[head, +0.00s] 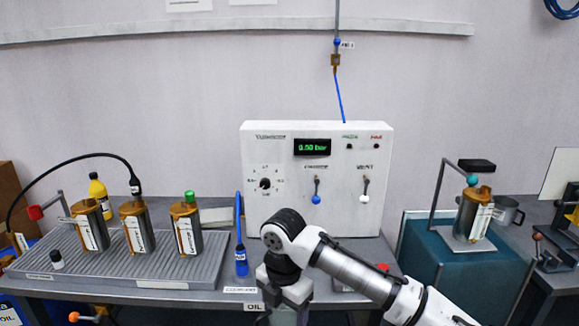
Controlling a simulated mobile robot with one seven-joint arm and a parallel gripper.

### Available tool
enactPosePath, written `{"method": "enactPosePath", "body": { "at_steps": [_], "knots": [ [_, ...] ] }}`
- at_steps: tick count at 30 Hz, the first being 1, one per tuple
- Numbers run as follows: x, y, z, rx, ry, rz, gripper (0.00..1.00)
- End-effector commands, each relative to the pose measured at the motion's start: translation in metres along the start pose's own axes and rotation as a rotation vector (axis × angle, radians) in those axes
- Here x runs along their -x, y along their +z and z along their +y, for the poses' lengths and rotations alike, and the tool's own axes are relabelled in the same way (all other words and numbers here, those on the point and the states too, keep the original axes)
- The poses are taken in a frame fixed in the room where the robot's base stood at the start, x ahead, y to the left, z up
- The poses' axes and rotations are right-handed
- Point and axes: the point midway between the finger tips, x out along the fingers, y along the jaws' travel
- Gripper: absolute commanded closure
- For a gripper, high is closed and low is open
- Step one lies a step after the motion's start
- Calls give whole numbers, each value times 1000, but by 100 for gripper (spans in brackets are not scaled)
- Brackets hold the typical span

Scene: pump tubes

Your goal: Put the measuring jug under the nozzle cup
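A grey metal mug-like vessel with a side handle (507,212), which looks like the measuring jug, stands on the right bench, behind and right of a teal block (430,245). On that block a metal cylinder with a brass top (470,215) stands on a plate under a bent frame with a black pad. I cannot pick out the nozzle cup for certain. My gripper (286,312) points down at the front edge of the middle bench, far left of the jug. Its fingertips are cut off by the lower picture edge, so its opening is hidden.
Several brass-topped cylinders (138,226) stand on a ribbed tray (115,273) at left, one with a black hose. A lever stand (555,250) is at far right.

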Motion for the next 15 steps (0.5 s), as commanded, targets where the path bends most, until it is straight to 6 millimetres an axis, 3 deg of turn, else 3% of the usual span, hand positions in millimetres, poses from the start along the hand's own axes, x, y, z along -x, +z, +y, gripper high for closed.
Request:
{"method": "enactPosePath", "body": {
  "at_steps": [15],
  "knots": [
    [-110,31,24,-1107,-3,2,52]
  ]
}}
